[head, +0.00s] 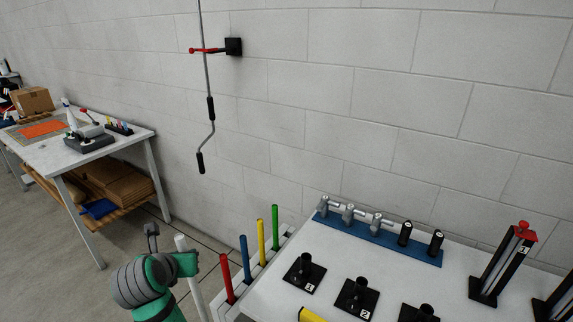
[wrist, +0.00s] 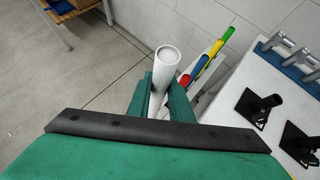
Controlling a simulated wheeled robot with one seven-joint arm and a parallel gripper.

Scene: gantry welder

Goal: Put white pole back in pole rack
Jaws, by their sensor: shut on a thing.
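My green gripper (wrist: 163,104) is shut on the white pole (wrist: 167,62), which stands upright between its fingers in the wrist view. In the head view the white pole (head: 186,262) shows beside my green arm, left of the red pole. The pole rack (head: 262,262) is a white stand along the left side of the white table. It holds a red pole (head: 227,277), a blue pole (head: 245,259), a yellow pole (head: 262,243) and a green pole (head: 275,227). The lower end of the white pole is hidden, so I cannot tell whether it is in the rack.
The white table (head: 335,240) carries black numbered bases (head: 304,273), a blue strip with fittings (head: 380,240) and a red-topped black post (head: 503,262). A workbench (head: 105,145) stands at the left. A crank rod (head: 208,100) hangs on the wall. The floor between is clear.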

